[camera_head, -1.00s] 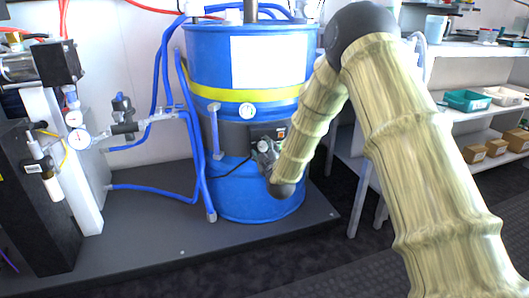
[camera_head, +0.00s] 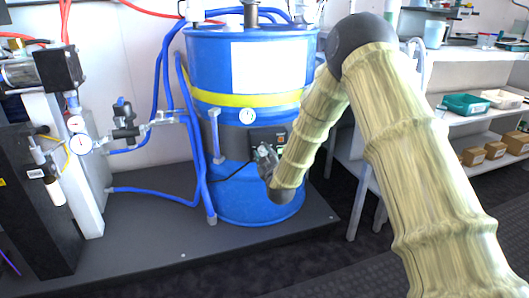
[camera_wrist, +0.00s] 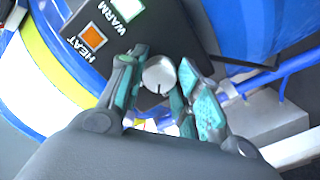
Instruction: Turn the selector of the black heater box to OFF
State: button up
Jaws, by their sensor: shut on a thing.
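The black heater box (camera_head: 262,134) sits on the dark band around the blue drum. In the wrist view the box (camera_wrist: 140,62) shows an orange square beside the word HEAT, a pale green square and the word WARM. Its selector (camera_wrist: 159,75) is a round silver knob with a dark pointer mark near its lower edge. My gripper (camera_wrist: 158,88) is shut on the knob, one teal-padded finger on each side. In the head view my gripper (camera_head: 264,158) reaches the lower part of the box and hides the knob. Any OFF marking is hidden or out of view.
The blue drum (camera_head: 215,75) has blue hoses at its left and a gauge (camera_head: 247,115) above the box. A grey platform (camera_head: 150,235) lies under it. Shelves with bins (camera_head: 466,104) stand at the right. A black cable runs from the box.

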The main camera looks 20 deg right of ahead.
jog(key=m+p, duration=0.4)
jog(key=m, duration=0.1)
jog(key=shift+r+p, duration=0.15)
jog(key=shift+p, duration=0.15)
jog(key=shift+m+p, duration=1.2)
jog(key=shift+m, duration=1.3)
jog(key=shift+f, duration=0.2)
jog(key=o, duration=1)
jog(key=s, duration=1.2)
jog(key=shift+a, duration=0.45)
